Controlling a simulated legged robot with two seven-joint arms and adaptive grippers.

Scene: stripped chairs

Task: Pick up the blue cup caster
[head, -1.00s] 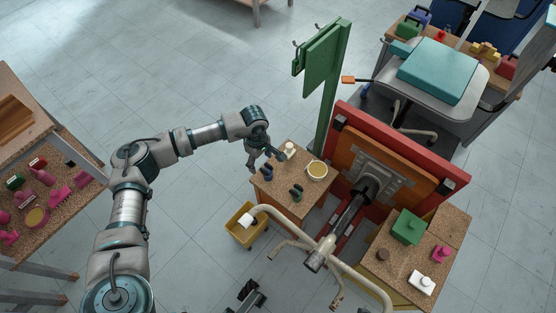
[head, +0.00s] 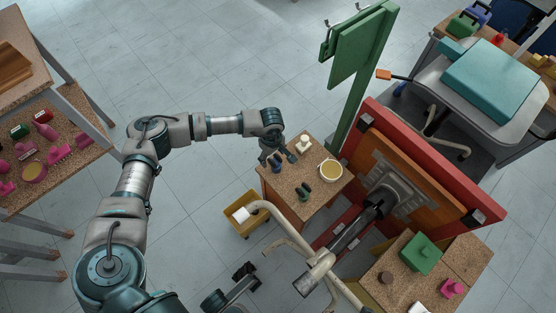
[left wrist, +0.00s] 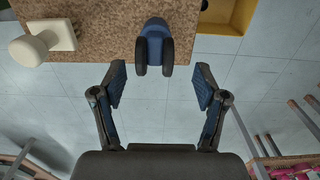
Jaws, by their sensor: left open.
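The blue cup caster (head: 277,164) stands near the left edge of a small speckled wooden table in the head view. In the left wrist view the blue cup caster (left wrist: 154,45) has a blue body and two dark wheels, lying just past the fingertips, about midway between them. My left gripper (head: 275,155) hangs right by it in the head view. In the left wrist view my left gripper (left wrist: 161,82) is open and empty, its fingers apart from the caster. A dark part at the bottom of the head view may be my right gripper; its jaws cannot be made out.
A green post (head: 365,90) and tilted red-orange panel (head: 435,165) rise at right.

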